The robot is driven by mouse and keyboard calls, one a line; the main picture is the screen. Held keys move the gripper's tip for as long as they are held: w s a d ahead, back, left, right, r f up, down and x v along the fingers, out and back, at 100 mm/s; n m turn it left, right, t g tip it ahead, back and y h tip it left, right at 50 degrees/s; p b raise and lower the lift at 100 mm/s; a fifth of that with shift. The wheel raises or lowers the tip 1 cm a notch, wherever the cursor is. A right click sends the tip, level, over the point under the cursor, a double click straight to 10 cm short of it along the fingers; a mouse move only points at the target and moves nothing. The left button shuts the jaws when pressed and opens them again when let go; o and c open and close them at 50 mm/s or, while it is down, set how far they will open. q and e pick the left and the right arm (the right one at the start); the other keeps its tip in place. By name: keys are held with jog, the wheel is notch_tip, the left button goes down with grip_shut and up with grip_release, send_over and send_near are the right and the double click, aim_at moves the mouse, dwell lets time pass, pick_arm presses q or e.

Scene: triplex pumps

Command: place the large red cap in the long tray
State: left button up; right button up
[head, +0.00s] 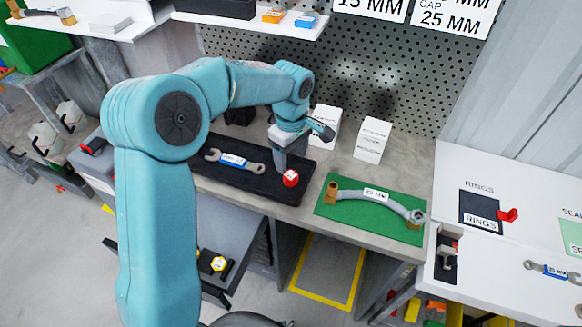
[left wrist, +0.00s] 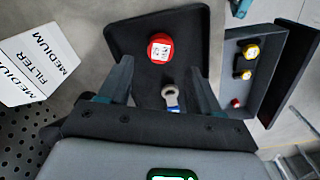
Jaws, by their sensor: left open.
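A large red cap (head: 290,178) with a white label sits near the right end of a long black tray (head: 222,183) on the workbench. A wrench (head: 233,160) with a blue label lies in the same tray, to the left of the cap. My left gripper (head: 281,160) is above the tray, just behind and left of the cap, pointing down. In the left wrist view, the open fingers (left wrist: 162,75) have nothing between them, and the red cap (left wrist: 160,48) shows just beyond the fingertips. The gripper is apart from the cap. My right gripper is out of view.
A green mat (head: 340,211) with a curved hose (head: 380,200) lies to the right. White boxes (head: 372,140) stand behind, before a perforated panel (head: 390,70). Below the bench front, a lower tray holds yellow caps (left wrist: 250,51) and a small red piece (left wrist: 236,102).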

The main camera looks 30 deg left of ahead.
aim_at(291, 175)
pick_arm(q)
notch_tip(291, 175, up, 6)
jog(key=shift+s, duration=0.1)
dwell(0.7)
